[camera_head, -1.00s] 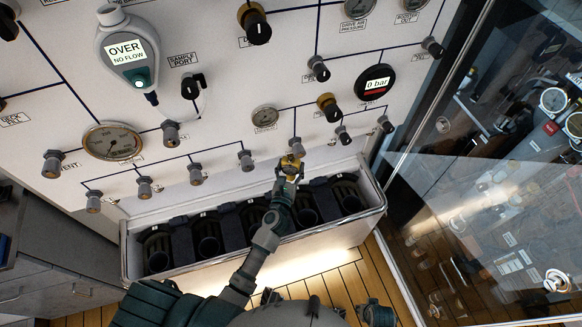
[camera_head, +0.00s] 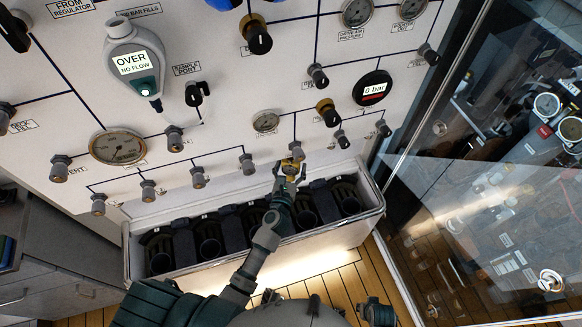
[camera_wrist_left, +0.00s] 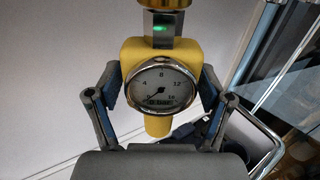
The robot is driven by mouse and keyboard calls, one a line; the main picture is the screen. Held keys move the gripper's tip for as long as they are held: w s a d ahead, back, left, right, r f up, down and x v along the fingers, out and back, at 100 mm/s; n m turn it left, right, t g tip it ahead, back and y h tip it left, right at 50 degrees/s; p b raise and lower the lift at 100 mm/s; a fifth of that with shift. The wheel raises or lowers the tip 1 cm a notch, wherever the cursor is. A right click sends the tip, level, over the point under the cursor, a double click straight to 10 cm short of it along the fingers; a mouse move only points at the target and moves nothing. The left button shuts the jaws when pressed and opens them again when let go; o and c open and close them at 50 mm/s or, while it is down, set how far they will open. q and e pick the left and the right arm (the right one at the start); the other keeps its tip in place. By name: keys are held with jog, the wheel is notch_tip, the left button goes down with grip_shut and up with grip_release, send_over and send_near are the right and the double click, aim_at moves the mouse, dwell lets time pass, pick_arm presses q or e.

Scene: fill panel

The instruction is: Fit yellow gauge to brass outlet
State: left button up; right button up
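The yellow gauge (camera_wrist_left: 132,52) has a round white dial with its needle low. My left gripper (camera_head: 287,174) is shut on its body, one finger on each side in the left wrist view (camera_wrist_left: 163,95). The gauge shows small in the head view (camera_head: 290,168), just below the brass outlet (camera_head: 297,148) on the panel's lower right. A steel hex fitting with a lit green mark (camera_wrist_left: 161,29) rises from the gauge to a brass piece at the top edge. The fitting appears to meet the brass; how firmly they join cannot be told. My right gripper is not in view.
Several grey-capped outlets (camera_head: 199,178) line the panel (camera_head: 240,85) to the left. A bin with black cylinder slots (camera_head: 330,231) stands below my gripper. A glass partition (camera_head: 470,200) is at the right. A grey-knobbed valve (camera_head: 342,139) sits close right of the outlet.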

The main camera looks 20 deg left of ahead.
pick_arm(q)
jog(key=shift+f, duration=0.15)
jog(key=shift+s, duration=0.3)
jog(key=s, duration=1.1)
jog(key=shift+s+d, duration=0.2)
jog(key=shift+d, duration=0.2)
